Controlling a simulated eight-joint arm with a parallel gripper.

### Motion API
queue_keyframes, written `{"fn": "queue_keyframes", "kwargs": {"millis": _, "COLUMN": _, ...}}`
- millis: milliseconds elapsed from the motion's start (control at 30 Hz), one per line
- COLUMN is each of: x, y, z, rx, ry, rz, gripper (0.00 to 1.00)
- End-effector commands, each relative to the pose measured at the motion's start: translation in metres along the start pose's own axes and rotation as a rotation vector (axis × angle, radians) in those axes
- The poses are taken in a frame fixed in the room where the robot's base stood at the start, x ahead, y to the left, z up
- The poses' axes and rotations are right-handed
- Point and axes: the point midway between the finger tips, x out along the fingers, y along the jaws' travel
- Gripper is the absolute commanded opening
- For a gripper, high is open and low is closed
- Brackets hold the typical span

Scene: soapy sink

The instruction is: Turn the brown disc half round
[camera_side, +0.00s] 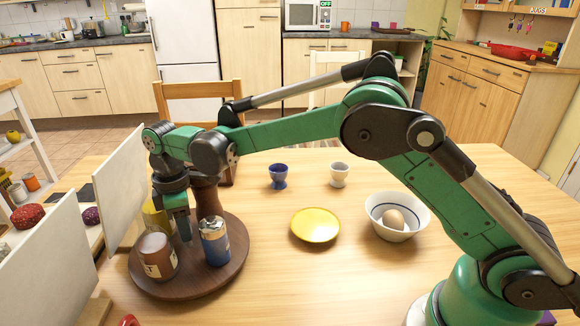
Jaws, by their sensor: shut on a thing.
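The brown disc (215,281) is a round wooden turntable on the table at the left. A brown jar (158,257) with a pale label, a blue can (215,243) with a silvery top, a tall brown turned wooden piece (207,199) and a yellow thing (156,217) are on it. My gripper (186,238) points down between the jar and the can, low over the disc's middle. Its jaws are shut on a part of the disc, which the fingers mostly hide. The yellow thing is partly hidden behind the jar and my gripper.
White panels (124,190) stand close at the disc's left. A yellow plate (315,225), a blue egg cup (278,175), a white egg cup (340,174) and a bowl (397,231) holding an egg are to the right. The table's front middle is clear.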

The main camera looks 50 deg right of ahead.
Motion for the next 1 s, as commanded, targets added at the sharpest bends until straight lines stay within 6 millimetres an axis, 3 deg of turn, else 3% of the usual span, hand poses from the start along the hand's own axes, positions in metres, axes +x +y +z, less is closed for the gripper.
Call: {"fn": "queue_keyframes", "kwargs": {"millis": 1000, "x": -0.0004, "y": -0.0006, "z": -0.0010, "rx": -0.510, "ry": 0.003, "rz": 0.000, "gripper": 0.00}}
